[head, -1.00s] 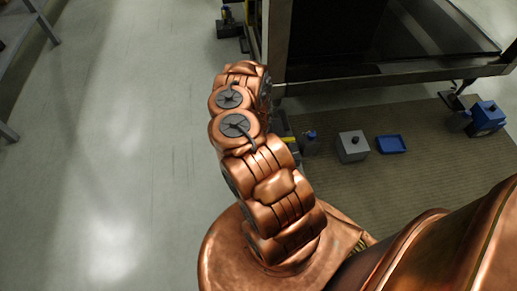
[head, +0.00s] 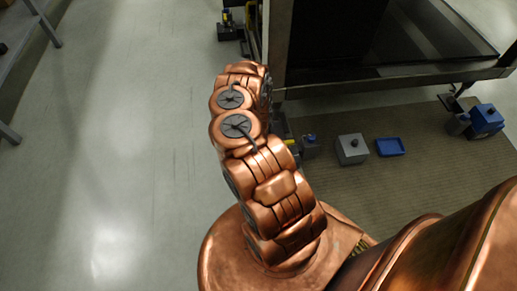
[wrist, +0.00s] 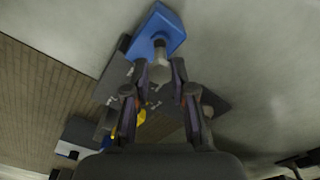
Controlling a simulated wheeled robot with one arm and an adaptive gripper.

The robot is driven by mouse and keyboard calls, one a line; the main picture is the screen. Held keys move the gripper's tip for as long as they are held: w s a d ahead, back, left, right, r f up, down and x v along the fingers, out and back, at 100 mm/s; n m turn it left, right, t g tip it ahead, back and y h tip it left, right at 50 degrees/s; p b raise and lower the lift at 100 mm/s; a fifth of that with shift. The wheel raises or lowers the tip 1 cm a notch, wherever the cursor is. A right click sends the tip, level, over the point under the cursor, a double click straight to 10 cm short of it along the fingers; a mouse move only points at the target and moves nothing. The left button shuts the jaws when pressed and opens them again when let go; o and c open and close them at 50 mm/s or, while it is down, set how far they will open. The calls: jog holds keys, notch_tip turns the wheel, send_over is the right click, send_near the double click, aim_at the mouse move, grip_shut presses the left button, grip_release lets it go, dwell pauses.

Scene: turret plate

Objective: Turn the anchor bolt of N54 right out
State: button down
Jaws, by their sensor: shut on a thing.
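In the wrist view my gripper (wrist: 160,76) has its two dark fingers closed around a pale grey bolt head (wrist: 160,70). Beyond it a blue block (wrist: 166,27) sits with a darker round part, close to the bolt. A dark grey plate (wrist: 116,75) with small pale markings lies under the block and fingers; I cannot read N54 on it. In the head view my copper arm hides the gripper and the bolt. How far the bolt is turned does not show.
In the head view a grey box (head: 352,150) with a knob and a blue tray (head: 390,147) stand on the brown mat (head: 350,190). Another blue block (head: 487,118) is at the right. A dark frame (head: 390,80) rises behind.

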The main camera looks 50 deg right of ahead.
jog(key=shift+r+p, duration=2.3)
jog(key=shift+r, duration=0.25)
